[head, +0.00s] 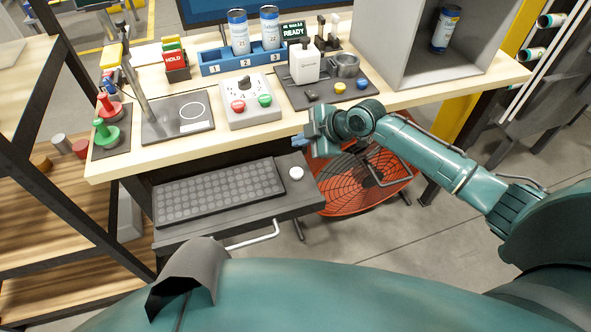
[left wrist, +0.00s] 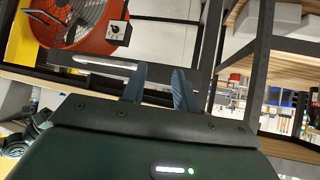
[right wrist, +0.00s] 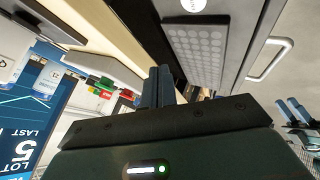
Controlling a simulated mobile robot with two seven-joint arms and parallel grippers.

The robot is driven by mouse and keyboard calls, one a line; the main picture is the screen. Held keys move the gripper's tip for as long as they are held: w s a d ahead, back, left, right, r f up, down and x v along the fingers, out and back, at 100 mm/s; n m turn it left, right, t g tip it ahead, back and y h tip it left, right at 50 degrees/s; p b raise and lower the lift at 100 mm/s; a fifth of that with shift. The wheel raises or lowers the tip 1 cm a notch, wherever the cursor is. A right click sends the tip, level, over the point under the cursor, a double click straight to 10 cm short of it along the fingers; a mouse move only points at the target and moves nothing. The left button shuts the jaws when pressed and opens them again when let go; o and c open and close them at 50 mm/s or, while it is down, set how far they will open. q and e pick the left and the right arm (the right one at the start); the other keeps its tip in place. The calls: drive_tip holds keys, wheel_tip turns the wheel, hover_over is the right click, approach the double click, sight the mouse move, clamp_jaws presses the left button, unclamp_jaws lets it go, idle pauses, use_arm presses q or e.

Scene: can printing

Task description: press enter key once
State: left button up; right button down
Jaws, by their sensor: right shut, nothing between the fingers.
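A dark keyboard (head: 219,191) with rows of grey keys lies on a pulled-out tray below the bench. A round white button (head: 296,173) sits on the tray to the right of the keyboard. I cannot read which key is enter. The keyboard also shows upside down in the right wrist view (right wrist: 197,50), with part of the white button (right wrist: 192,5) at the top edge. My right gripper (head: 300,142) is shut and empty, near the bench's front edge, beyond the white button and apart from it. My left gripper (left wrist: 159,88) is open and empty; the head view does not show it.
The bench (head: 110,168) holds a control box (head: 249,101) with red and green buttons, a blue can rack (head: 222,67), a white dispenser (head: 304,64) and a grey booth (head: 385,45). A red fan (head: 360,186) stands on the floor right of the tray.

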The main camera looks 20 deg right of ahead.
sight(301, 173)
drive_tip(key=shift+f, duration=0.1)
